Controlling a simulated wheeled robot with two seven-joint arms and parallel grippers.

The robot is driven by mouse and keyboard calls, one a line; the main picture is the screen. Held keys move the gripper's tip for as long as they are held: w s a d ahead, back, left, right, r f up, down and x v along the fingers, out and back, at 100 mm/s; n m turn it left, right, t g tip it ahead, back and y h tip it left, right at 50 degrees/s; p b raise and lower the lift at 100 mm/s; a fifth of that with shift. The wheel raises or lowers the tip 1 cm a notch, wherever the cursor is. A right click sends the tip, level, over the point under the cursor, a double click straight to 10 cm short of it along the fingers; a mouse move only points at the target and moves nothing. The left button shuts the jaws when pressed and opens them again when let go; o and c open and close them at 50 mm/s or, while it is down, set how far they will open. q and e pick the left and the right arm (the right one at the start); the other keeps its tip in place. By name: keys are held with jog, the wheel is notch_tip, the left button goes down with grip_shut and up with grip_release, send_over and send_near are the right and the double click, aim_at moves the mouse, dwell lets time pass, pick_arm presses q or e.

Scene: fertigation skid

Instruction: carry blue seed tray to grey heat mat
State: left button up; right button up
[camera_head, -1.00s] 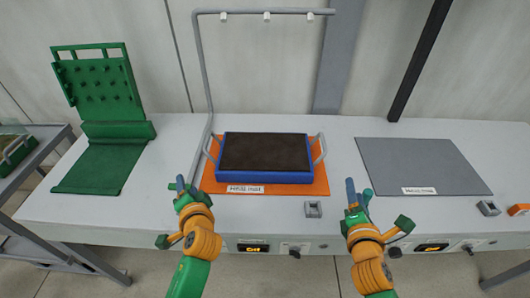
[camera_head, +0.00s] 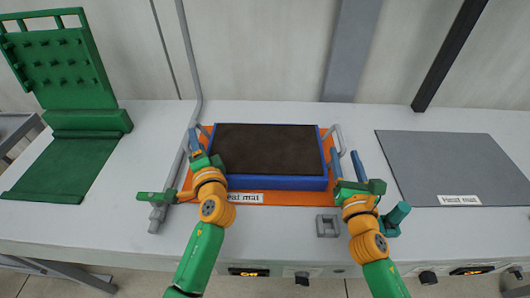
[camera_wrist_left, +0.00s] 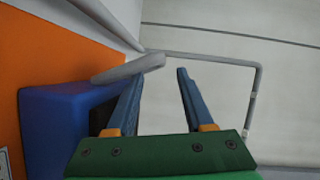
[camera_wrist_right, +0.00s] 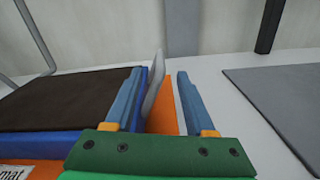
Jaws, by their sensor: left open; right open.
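The blue seed tray (camera_head: 265,182), filled with dark soil, sits on the orange heat mat (camera_head: 290,199). It has a grey loop handle at each end: the left handle (camera_wrist_left: 128,68) and the right handle (camera_wrist_right: 153,85). My left gripper (camera_head: 195,146) is open by the tray's left end, with the left handle close to its fingertips. My right gripper (camera_head: 346,165) is open by the right end; in the right wrist view the right handle appears between its fingers. Neither gripper holds anything. The grey heat mat (camera_head: 445,165) lies flat and empty at the right.
A green pegged board with a green mat (camera_head: 60,165) stands at the left. A grey pipe frame (camera_head: 187,70) rises behind the left arm. A small grey fixture (camera_head: 327,226) sits near the front edge. The table between the two heat mats is clear.

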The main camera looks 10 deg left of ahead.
aim_at(335, 125)
pick_arm(q)
jog(key=shift+r, duration=0.1)
pick_arm(e)
jog(key=shift+s+r, duration=0.1)
pick_arm(q)
jog(key=x, duration=0.7)
jog(key=shift+s, duration=0.1)
pick_arm(e)
jog(key=w, duration=0.7)
jog(key=shift+a, duration=0.25)
pick_arm(q)
grip_shut()
pick_arm(e)
grip_shut()
pick_arm(q)
jog(key=shift+d+r, duration=0.1)
pick_arm(e)
jog(key=shift+a+r, duration=0.1)
jog(key=shift+a, duration=0.05)
